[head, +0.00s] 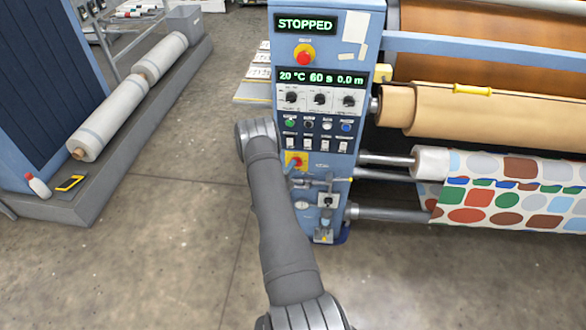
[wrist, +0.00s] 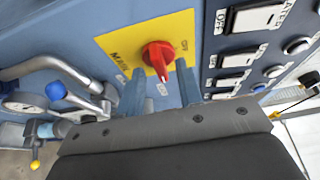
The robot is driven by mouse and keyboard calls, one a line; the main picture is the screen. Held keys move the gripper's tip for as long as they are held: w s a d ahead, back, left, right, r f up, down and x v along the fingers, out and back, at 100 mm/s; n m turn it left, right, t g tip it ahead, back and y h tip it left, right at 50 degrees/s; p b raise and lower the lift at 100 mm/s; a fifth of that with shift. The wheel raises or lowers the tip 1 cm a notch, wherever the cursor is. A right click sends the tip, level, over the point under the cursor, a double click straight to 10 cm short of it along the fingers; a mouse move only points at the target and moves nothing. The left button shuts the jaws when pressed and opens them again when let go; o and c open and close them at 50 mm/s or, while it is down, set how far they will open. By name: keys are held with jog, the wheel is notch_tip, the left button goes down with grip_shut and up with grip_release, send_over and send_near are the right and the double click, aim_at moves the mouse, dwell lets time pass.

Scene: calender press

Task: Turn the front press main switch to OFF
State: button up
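The main switch is a red rotary knob (wrist: 158,56) on a yellow plate (wrist: 118,42) in the wrist view. Its white mark faces the bottom of that picture, and lettering that looks like OFF stands at the plate's right side. In the head view the switch (head: 297,160) sits low on the blue control panel, below the white rocker switches. My gripper (wrist: 161,72) is open, with one finger on each side of the knob. No contact can be made out. In the head view my arm covers the area left of the switch.
The display (head: 305,24) reads STOPPED. A red emergency button (head: 304,54) is higher on the panel. In the wrist view, a lever and gauge (wrist: 26,102) stand left of the plate, and rocker switches (wrist: 236,59) and buttons right. Rollers with patterned fabric (head: 510,188) lie right of the panel.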

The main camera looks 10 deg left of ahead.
jog(key=shift+w+d, duration=0.2)
jog(key=shift+w, duration=0.3)
grip_shut()
